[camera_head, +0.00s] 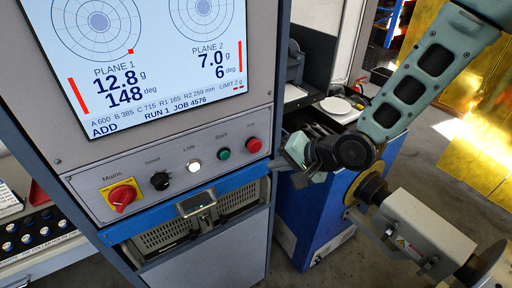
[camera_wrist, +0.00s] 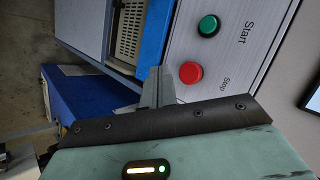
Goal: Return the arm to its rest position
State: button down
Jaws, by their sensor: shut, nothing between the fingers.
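My arm (camera_head: 410,88) reaches in from the upper right in the head view, pale green with dark oval panels. My gripper (camera_head: 292,150) is at its end, close to the right edge of the control cabinet near the red Stop button (camera_head: 254,146). In the wrist view my gripper (camera_wrist: 158,84) shows as grey fingers together, with nothing seen between them. The Stop button (camera_wrist: 190,72) and the green Start button (camera_wrist: 208,26) lie just beyond the fingers there. I cannot tell whether the fingers touch the panel.
The cabinet's screen (camera_head: 150,50) reads Plane 1 and Plane 2 values. A red and yellow main switch (camera_head: 123,195) is on the panel. A blue machine base (camera_head: 305,215) and a grey spindle unit (camera_head: 425,225) stand below my arm. Several capped items (camera_head: 40,235) sit at left.

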jog(key=shift+s+f, duration=0.1)
jog(key=shift+s, duration=0.05)
dwell(0.5)
jog(key=s+d+f+n+g+h+b, duration=0.1)
jog(key=s+d+n+h+b, duration=0.1)
jog(key=s, duration=0.5)
jog(key=s+d+f+n+g+h+b, duration=0.1)
jog(key=s+d+n+g+h+b, duration=0.1)
jog(key=s+d+n+b, duration=0.3)
jog(key=s+d+f+n+g+h+b, duration=0.1)
jog(key=s+n+b, duration=0.4)
jog(key=s, duration=0.5)
jog(key=d+g+h+b, duration=0.1)
jog(key=d+h+b, duration=0.1)
jog(key=shift+s+d+f+h, duration=0.15)
jog(key=shift+s+f+h, duration=0.15)
jog(key=shift+s+f, duration=0.1)
dwell(1.9)
